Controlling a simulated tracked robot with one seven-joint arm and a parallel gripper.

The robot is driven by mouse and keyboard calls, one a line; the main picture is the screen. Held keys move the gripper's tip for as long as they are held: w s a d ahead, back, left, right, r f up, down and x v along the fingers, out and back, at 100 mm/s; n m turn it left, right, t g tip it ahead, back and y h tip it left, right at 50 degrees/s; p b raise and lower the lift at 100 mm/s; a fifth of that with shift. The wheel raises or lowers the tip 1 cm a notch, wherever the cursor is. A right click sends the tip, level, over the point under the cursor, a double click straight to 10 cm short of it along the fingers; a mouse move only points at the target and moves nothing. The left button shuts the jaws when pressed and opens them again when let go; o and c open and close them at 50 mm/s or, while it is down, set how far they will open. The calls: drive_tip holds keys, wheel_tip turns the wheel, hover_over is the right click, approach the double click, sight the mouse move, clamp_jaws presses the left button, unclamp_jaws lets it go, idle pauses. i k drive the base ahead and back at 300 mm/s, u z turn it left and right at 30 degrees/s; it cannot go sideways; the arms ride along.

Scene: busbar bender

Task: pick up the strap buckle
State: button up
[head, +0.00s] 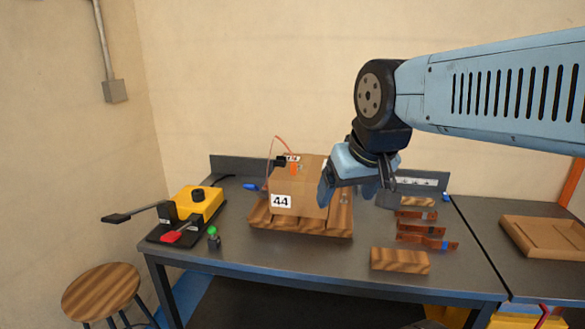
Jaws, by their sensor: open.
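A cardboard box (311,197) marked 44 stands on a wooden pallet (264,220) on the grey workbench. A thin red-orange strap (269,154) loops up above the box's left side. A small black piece (281,163) sits at the box's top left edge by the strap; it may be the strap buckle, but it is too small to be sure. My gripper (356,194) is open, in front of and above the box's right side, partly hiding it. It is to the right of the black piece and apart from it. I see nothing between the fingers.
A yellow bender (202,203) with a black lever stands at the bench's left. A wooden block (400,260) lies at the front right, with copper bars (423,236) behind it. A wooden tray (548,237) lies far right. The bench front centre is clear.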

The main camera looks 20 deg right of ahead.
sight(294, 168)
drive_tip(key=z, duration=0.05)
drive_tip(key=i, duration=0.9)
drive_tip(key=z, duration=0.15)
drive_tip(key=k, duration=1.3)
drive_tip(key=u, duration=0.45)
drive_tip(key=i, duration=1)
drive_tip(key=z, duration=0.05)
